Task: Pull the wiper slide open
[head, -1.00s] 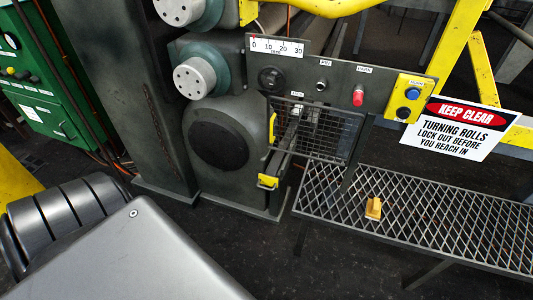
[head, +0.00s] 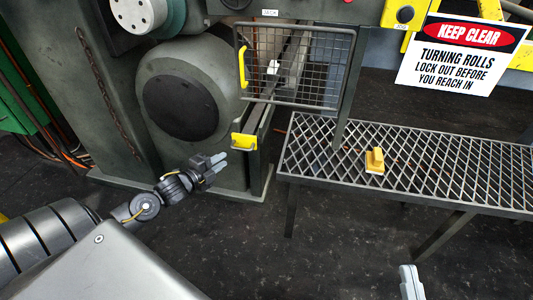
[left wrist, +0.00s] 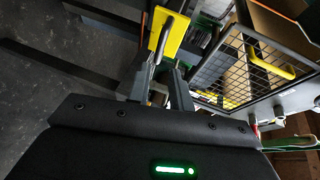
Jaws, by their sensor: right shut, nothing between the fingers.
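The wiper slide's yellow handle (head: 243,141) is at the near end of a dark rail (head: 262,114) low on the machine, beside the big round roll end. My left gripper (head: 222,164) is just below and left of the handle in the head view, its fingers apart and empty. In the left wrist view a yellow plate (left wrist: 180,38), apparently this handle, lies just beyond the fingertips of the left gripper (left wrist: 166,66); I cannot tell whether they touch. My right gripper (head: 412,284) is shut and empty at the bottom edge, far from the slide.
A wire mesh guard (head: 310,70) with its own yellow handle (head: 242,66) stands above the slide; it also shows in the wrist view (left wrist: 235,75). A grating bench (head: 450,180) with a small yellow block (head: 375,162) is at right. The floor in front is clear.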

